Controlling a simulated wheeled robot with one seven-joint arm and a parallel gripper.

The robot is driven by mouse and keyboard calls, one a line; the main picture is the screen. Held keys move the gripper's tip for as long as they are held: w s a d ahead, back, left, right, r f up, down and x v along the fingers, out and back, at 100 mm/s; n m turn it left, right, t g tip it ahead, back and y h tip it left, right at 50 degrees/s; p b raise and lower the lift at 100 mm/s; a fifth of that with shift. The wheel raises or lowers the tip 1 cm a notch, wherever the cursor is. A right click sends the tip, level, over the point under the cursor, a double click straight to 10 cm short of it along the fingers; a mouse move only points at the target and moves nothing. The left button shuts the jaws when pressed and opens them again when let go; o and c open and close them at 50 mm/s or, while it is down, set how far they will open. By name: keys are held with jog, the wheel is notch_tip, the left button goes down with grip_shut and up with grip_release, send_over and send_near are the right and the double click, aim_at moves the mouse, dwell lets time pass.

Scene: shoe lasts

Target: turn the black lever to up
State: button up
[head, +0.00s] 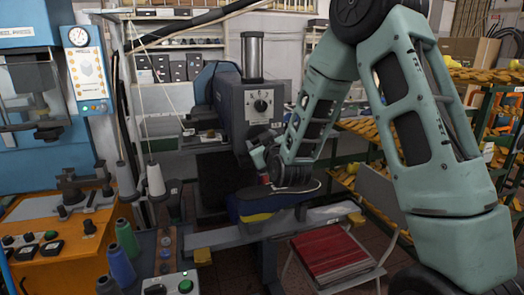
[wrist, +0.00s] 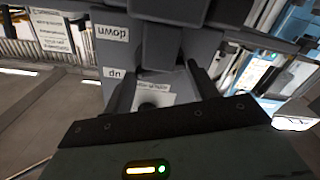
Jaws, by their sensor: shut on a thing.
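My gripper (head: 258,152) is at the lower front of this machine, at the end of my pale green arm. In the wrist view my gripper (wrist: 170,72) reaches into the grey machine body with its dark fingers. A "down" label (wrist: 113,33) and an "up" label (wrist: 115,72) show upside down beside the fingers. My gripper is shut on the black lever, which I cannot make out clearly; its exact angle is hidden.
A blue and yellow piece (head: 262,203) sits below my gripper. An orange bench (head: 60,235) and thread cones (head: 122,262) stand at the left. A rack of shoe lasts (head: 365,130) stands at the right, partly behind my arm.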

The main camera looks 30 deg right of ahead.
jog(key=shift+f+n+b, duration=0.1)
jog(key=shift+n+b, duration=1)
jog(key=shift+n, duration=0.1)
jog(key=o, duration=1)
jog(key=shift+s, duration=0.1)
